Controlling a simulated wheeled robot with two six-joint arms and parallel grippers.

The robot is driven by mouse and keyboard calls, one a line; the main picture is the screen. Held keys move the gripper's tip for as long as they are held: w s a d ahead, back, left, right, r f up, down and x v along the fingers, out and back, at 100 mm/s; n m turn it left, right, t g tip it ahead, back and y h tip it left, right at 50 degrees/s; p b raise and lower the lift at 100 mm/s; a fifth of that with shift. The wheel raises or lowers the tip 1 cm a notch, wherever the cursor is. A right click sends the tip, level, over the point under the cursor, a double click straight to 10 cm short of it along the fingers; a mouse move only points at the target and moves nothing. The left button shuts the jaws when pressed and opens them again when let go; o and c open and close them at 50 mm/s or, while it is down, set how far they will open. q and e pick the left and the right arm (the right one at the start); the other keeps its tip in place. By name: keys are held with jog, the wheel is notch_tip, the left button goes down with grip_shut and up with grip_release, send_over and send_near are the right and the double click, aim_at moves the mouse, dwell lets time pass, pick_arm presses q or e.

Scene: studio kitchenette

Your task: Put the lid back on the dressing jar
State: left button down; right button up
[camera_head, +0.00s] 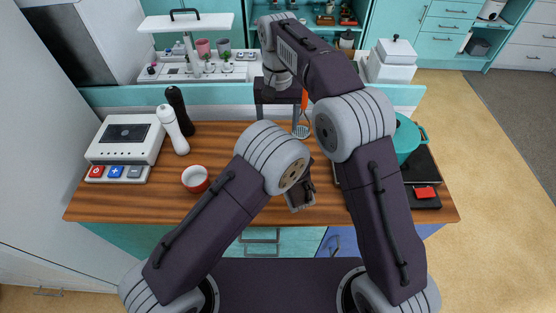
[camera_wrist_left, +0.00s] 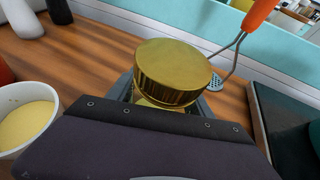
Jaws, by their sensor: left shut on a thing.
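A round gold lid (camera_wrist_left: 172,75) with ridged sides is held level in my left gripper (camera_wrist_left: 164,97), whose fingers show on both sides below it. An open white round container with pale yellow contents, seemingly the dressing jar (camera_wrist_left: 28,118), stands on the wooden counter to the left of the lid in the left wrist view. The lid is apart from it. In the head view my left arm hides the jar and lid; only part of the left gripper (camera_head: 300,196) shows. My right gripper (camera_head: 280,108) is raised near the back of the counter, its fingers apart and empty.
An appliance (camera_head: 127,138) is at far left. An orange-handled utensil (camera_wrist_left: 259,14) is behind the lid. A teal pot (camera_head: 406,140) and stove are right.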

jog(key=shift+c, duration=1)
jog(key=n, duration=0.4)
jog(key=shift+n, duration=0.3)
jog(key=n, duration=0.9)
jog(key=shift+n, duration=0.4)
jog(key=n, duration=0.9)
jog(key=shift+n, duration=0.3)
jog(key=n, duration=0.4)
jog(key=shift+r+n, duration=0.1)
jog(key=shift+n, duration=1.7)
